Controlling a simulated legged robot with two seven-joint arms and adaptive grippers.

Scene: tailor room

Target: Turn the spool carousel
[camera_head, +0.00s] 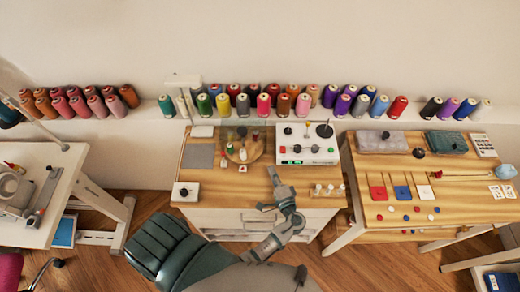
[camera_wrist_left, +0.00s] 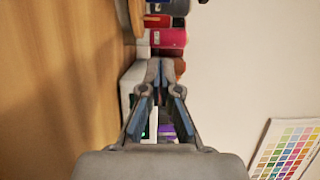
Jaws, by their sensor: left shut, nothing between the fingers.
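The spool carousel (camera_head: 258,157) is a round wooden disc on the middle table, with a few small spools standing on it and a dark knob on top. My left gripper (camera_head: 271,172) is just in front and to the right of the disc, apart from it as far as I can tell. In the left wrist view my left gripper (camera_wrist_left: 160,68) has its fingertips together with nothing between them. A curved wooden edge, likely the carousel's (camera_wrist_left: 136,15), shows at the top of that view. My right gripper is not in view.
A white control box (camera_head: 310,158) with knobs stands right of the carousel. A small box with a black knob (camera_head: 184,192) sits at the front left. Small spools on a stand (camera_head: 328,190) are at the front right. Large thread cones (camera_head: 263,105) line the wall ledge. The table's front middle is clear.

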